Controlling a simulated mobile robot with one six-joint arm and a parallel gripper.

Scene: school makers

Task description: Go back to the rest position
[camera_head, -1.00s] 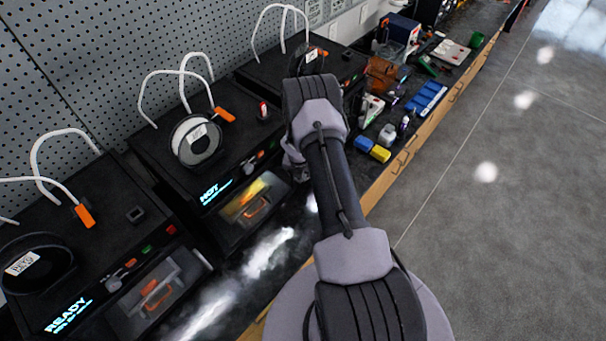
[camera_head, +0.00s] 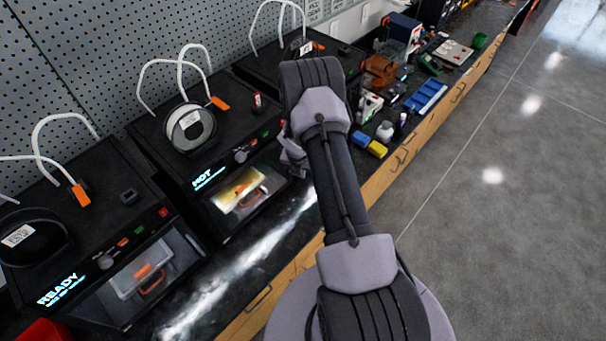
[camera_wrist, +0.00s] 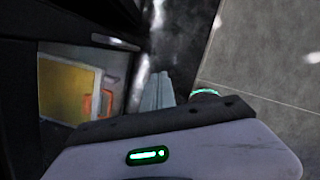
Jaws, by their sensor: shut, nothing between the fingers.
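My gripper shows in the wrist view (camera_wrist: 157,92), where its pale fingers are together with nothing between them. In the head view my arm reaches up the middle of the picture, and the gripper (camera_head: 292,156) is partly hidden behind the wrist, in front of the printer marked HOT (camera_head: 215,165). That printer's lit window, with an orange handle, also shows at the left of the wrist view (camera_wrist: 75,92). The gripper is apart from the printer and over the dark bench top.
A printer marked READY (camera_head: 100,235) stands at the lower left, and another dark printer (camera_head: 265,68) stands farther back. Blue and yellow blocks (camera_head: 370,144), a blue tray (camera_head: 427,96) and small tools crowd the bench at the right. The grey floor (camera_head: 500,210) is clear.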

